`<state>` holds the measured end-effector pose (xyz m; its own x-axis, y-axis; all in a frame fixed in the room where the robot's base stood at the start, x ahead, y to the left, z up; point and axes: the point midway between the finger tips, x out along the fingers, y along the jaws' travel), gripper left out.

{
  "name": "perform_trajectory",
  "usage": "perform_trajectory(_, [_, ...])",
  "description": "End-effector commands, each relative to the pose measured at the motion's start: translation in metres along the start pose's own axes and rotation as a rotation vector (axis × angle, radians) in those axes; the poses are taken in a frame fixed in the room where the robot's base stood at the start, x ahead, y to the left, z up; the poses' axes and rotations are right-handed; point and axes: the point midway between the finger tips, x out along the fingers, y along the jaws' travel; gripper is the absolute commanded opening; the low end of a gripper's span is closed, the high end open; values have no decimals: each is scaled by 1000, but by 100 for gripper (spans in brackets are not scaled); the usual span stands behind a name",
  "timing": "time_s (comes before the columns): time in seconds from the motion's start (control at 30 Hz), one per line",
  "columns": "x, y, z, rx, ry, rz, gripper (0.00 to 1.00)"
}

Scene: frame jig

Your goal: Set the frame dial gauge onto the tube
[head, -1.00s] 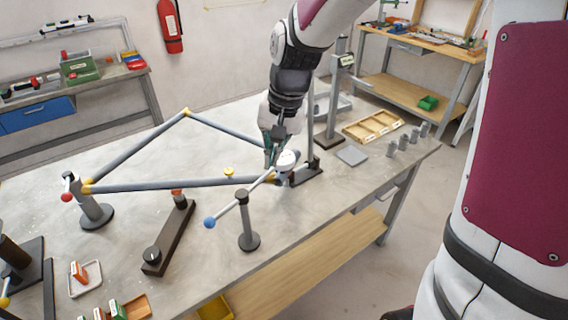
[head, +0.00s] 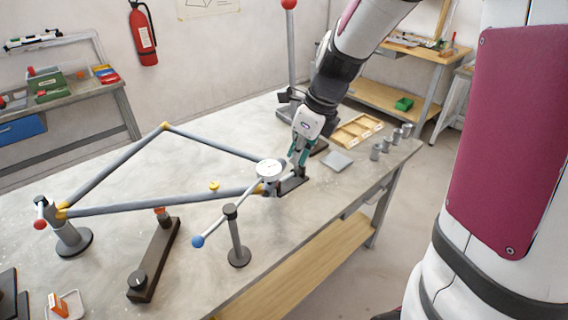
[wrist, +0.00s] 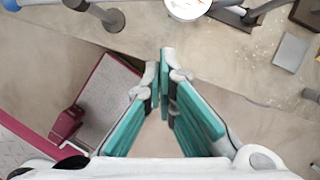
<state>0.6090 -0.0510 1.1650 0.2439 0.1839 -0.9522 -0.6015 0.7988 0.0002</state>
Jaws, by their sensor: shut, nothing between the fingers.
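The dial gauge (head: 270,168), with a round white face, stands face up at the right end of the frame's lower grey tube (head: 160,201). I cannot tell from here how its underside meets the tube. The gauge also shows, cut by the top edge, in the wrist view (wrist: 188,8). My gripper (head: 299,168) is just right of the gauge, apart from it, with its fingers pointing down. In the wrist view my gripper's teal fingers (wrist: 165,54) are together with nothing between them.
A post with a blue-ended rod (head: 237,240) stands in front of the tube. A dark bar fixture (head: 155,262) lies left of it. A wooden tray (head: 357,131), a grey plate (head: 337,161) and several grey cylinders stand to the right. A tall red-topped post (head: 291,50) rises behind my arm.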

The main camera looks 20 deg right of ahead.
Motion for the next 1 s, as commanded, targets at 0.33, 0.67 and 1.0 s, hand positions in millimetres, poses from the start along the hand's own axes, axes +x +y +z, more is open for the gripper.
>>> perform_trajectory(0.33, [64,1,-2,-1,5,6,0])
perform_trajectory(0.67, [103,2,22,-8,1,3,0])
perform_trajectory(1.0, [110,1,35,-5,2,2,0])
